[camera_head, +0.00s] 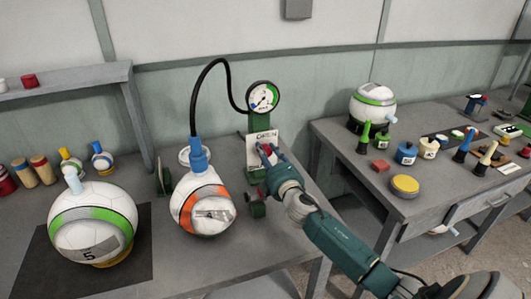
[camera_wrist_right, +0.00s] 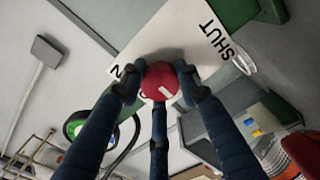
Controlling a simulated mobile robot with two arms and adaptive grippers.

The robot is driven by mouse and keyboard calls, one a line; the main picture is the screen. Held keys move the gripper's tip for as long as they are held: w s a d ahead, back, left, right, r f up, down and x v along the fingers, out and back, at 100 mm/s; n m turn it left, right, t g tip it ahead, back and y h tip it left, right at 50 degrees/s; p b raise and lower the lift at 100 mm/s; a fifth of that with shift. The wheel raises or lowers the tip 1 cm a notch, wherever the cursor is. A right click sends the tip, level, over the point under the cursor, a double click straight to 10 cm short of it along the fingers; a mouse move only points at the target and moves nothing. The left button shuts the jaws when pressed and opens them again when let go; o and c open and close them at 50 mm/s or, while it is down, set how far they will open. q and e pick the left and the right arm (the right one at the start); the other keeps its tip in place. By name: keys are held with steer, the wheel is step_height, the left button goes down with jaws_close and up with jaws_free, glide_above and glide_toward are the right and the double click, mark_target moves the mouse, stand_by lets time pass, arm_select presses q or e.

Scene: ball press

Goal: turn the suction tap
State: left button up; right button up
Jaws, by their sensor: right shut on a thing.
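The suction tap (camera_head: 267,148) has a red round knob in front of a white plate (camera_head: 252,152) on a green stand, below a dial gauge (camera_head: 263,97). My right gripper (camera_head: 268,154) reaches it from the lower right. In the right wrist view its dark blue fingers (camera_wrist_right: 158,92) are closed around the red knob (camera_wrist_right: 161,77). The plate there reads "SHUT" on the right; a word on the left is mostly hidden, with only an "N" showing. My left gripper is in neither view.
A black hose (camera_head: 195,95) runs from the gauge to a blue fitting on an orange and white ball (camera_head: 205,210). A green and white ball (camera_head: 95,225) sits on a dark mat at left. A second table (camera_head: 440,185) at right holds several small items.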

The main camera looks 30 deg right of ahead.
steer(key=shift+s+d+f, duration=0.15)
steer(key=shift+d+f, duration=0.05)
steer(key=shift+f, duration=0.2)
steer(key=o, duration=1)
steer(key=shift+o, duration=0.8)
steer(key=shift+d+r, duration=0.15)
steer(key=shift+d, duration=0.05)
steer(key=shift+a, duration=0.1)
steer(key=shift+s+a, duration=0.15)
steer(key=shift+s, duration=0.05)
steer(key=v, duration=1.1)
steer(key=shift+s, duration=0.3)
